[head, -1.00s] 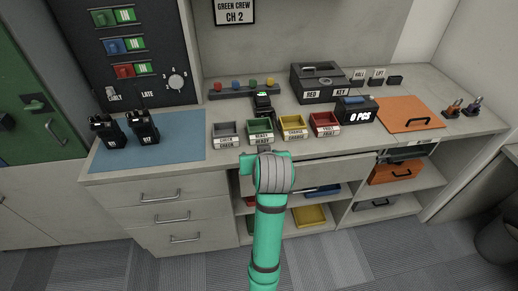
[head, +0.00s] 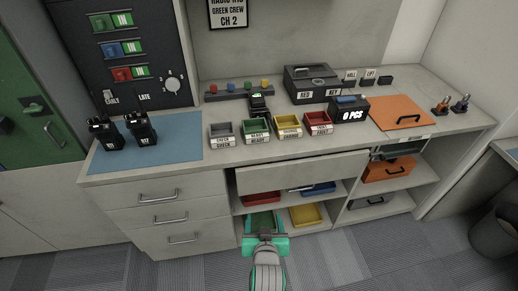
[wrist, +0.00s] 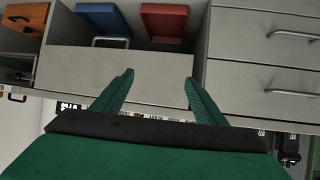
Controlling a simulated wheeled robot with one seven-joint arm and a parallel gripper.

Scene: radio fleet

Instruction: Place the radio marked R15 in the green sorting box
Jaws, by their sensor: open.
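Two black handheld radios stand upright on the blue mat (head: 190,145) at the left, a left one (head: 104,134) and a right one (head: 141,131). Their labels are too small to read surely. The green sorting box (head: 256,129), labelled READY, sits on the worktop between the grey and yellow boxes and looks empty. My gripper (head: 265,238) is low in front of the shelves, below the worktop. In the wrist view its fingers (wrist: 158,77) are spread and empty before a drawer front.
Grey (head: 222,132), yellow (head: 287,124) and red (head: 318,122) boxes line the worktop. A black toolbox (head: 312,84) and a 0 PCS box (head: 350,109) stand at right. The wide drawer front (head: 300,172) and shelf bins (head: 305,215) are near my gripper.

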